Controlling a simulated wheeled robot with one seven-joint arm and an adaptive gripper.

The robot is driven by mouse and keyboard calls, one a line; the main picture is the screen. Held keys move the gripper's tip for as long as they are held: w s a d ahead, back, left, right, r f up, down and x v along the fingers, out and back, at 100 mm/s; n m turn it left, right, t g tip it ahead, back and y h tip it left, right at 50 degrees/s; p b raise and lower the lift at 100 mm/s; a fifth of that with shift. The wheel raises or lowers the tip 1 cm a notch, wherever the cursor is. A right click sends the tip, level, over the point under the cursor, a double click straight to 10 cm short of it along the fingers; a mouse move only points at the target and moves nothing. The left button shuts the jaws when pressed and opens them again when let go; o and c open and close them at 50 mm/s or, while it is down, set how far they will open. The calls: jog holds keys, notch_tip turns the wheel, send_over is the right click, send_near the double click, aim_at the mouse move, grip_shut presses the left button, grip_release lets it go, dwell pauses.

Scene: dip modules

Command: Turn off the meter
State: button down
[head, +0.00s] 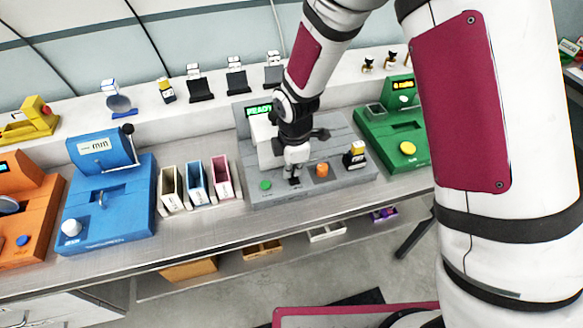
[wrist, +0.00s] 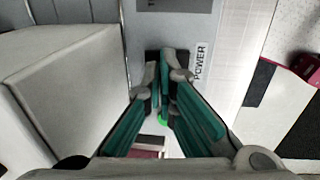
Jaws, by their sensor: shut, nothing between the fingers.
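The meter is a grey console (head: 345,140) in the middle of the bench, with a lit green display reading READY (head: 259,110). A green button (head: 265,185) and an orange knob (head: 321,170) are on its front. My gripper (head: 294,178) is low over the front of the console, between them. In the wrist view, my gripper's teal fingers (wrist: 163,85) are shut and empty, with the tips at a dark switch area (wrist: 152,56) beside the POWER label (wrist: 200,62). The fingers hide most of the switch, so its position and any contact cannot be told.
A white block (head: 266,140) stands on the console close beside my gripper. A blue device (head: 110,195) and three small bins (head: 196,182) are to the left. A green device (head: 395,140) is to the right. Small items line the back shelf.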

jog(key=shift+w+f+b, duration=0.25)
jog(key=shift+f+b, duration=0.2)
jog(key=shift+f, duration=0.05)
jog(key=shift+s+r, duration=0.15)
jog(key=shift+s, duration=0.1)
jog(key=shift+s+d+p, duration=0.3)
jog(key=shift+s+p, duration=0.25)
jog(key=shift+s, duration=0.3)
jog(key=shift+a+r, duration=0.1)
jog(key=shift+r, duration=0.25)
notch_tip(320, 180, up, 13)
jog(key=s, duration=0.1)
jog(key=shift+d+r+p, duration=0.2)
jog(key=shift+p, duration=0.15)
